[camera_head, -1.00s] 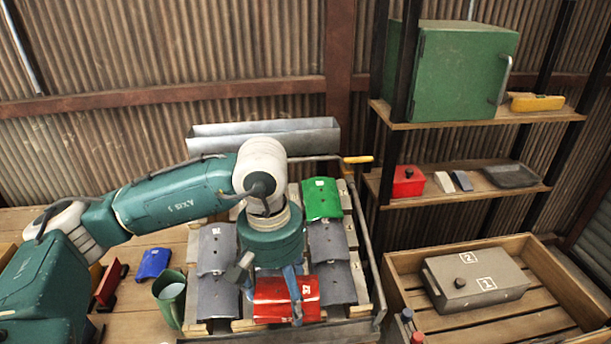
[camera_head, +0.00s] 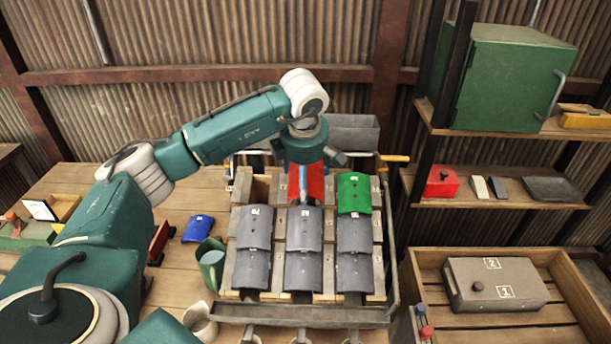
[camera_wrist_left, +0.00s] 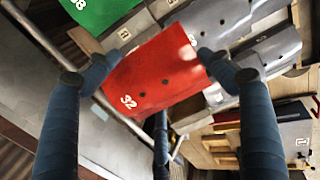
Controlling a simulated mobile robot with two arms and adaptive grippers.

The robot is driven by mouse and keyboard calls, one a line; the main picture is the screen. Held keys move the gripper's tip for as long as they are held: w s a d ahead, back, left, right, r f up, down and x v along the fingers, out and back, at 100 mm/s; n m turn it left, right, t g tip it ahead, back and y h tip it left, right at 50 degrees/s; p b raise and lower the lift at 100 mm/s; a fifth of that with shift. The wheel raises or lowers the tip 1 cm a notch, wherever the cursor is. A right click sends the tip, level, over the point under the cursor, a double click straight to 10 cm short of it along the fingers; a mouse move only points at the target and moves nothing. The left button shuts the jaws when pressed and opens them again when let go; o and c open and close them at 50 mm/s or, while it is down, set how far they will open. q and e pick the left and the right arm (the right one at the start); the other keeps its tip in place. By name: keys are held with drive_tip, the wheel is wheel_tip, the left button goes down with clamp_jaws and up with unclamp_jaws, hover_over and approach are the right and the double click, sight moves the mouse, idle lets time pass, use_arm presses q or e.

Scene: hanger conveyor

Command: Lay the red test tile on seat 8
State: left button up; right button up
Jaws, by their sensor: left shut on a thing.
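The red test tile (camera_head: 318,182) is curved and marked 32 in the left wrist view (camera_wrist_left: 155,78). My left gripper (camera_head: 303,198) is shut on it, with one finger at each side of the tile in the wrist view (camera_wrist_left: 160,57). The tile is at the back of the rack's middle column, behind two grey tiles (camera_head: 304,229) and left of the green tile (camera_head: 354,192). I cannot tell whether it touches the rack (camera_head: 377,229) or hangs just above it. No seat number 8 is readable. My right gripper is not in view.
Grey tiles (camera_head: 254,228) fill the front of the left column; its back place shows bare slats. A grey trough (camera_head: 352,132) stands behind the rack. A shelf and wooden crate (camera_head: 430,268) stand at right.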

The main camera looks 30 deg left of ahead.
use_arm(q)
drive_tip(key=shift+w+a+f, duration=0.1)
drive_tip(key=shift+f, duration=0.45)
drive_tip(key=b+x, duration=0.3)
drive_tip(key=x, duration=0.1)
drive_tip(key=shift+f, duration=0.25)
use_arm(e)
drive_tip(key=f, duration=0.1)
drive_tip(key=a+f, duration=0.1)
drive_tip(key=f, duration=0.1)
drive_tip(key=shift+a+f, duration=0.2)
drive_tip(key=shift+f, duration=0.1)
use_arm(q)
drive_tip(key=o, duration=1.4)
drive_tip(key=shift+c, duration=0.2)
drive_tip(key=v, duration=1.2)
drive_tip(key=shift+s, duration=0.2)
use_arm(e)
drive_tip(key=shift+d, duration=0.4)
